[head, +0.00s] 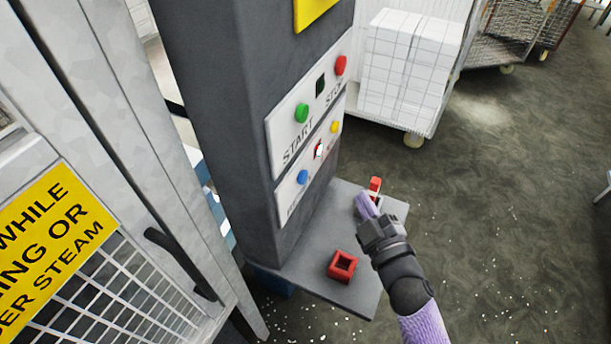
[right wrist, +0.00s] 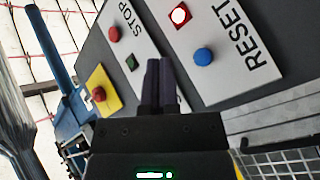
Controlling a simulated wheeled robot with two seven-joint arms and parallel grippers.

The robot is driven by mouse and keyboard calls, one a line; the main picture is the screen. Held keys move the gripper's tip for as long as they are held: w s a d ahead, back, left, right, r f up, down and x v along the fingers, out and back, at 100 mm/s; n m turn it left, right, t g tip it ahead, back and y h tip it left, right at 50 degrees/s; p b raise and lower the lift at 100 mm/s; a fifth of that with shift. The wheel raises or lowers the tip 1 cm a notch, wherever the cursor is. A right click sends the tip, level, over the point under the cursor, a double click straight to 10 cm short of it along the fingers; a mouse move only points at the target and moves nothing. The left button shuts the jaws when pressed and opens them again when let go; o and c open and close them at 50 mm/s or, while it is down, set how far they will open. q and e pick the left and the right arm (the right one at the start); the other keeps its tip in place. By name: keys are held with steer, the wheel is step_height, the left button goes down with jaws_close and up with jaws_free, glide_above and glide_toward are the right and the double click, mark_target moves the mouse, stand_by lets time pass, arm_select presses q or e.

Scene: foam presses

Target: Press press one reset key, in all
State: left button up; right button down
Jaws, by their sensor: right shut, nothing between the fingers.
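The reset key is the blue round button (head: 303,177) on the lower white panel of the dark column. In the right wrist view the blue button (right wrist: 203,56) sits beside the word RESET. The same panel carries a red-edged lamp with a bright white centre (head: 319,150) and a yellow button (head: 335,127). My right gripper (head: 364,203) is shut and empty, over the grey shelf, right of and apart from the panel. In the right wrist view its dark fingers (right wrist: 160,82) are together, pointing toward the panels. My left gripper is not in view.
The upper panel has a green START button (head: 302,112) and a red STOP button (head: 341,65). A red open square holder (head: 342,266) and another red piece (head: 375,184) are on the grey shelf (head: 315,250). A cage door stands left; a cart with white stacks (head: 408,65) stands behind.

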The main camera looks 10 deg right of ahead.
mark_target(307, 173)
steer(key=w+a+b, duration=0.1)
steer(key=w+a, duration=0.3)
steer(key=a, duration=0.3)
steer(key=shift+w+b, duration=0.4)
stand_by(1.6)
steer(key=shift+w+a, duration=0.2)
steer(key=shift+a, duration=0.1)
steer(key=shift+w+a+r+b, duration=0.15)
steer(key=shift+w+a+b, duration=0.25)
steer(key=shift+a, duration=0.25)
stand_by(1.1)
steer(key=shift+s+d+r+p, duration=0.15)
steer(key=shift+s+d+p, duration=0.35)
steer(key=shift+d+p, duration=0.1)
steer(key=shift+s+d, duration=0.1)
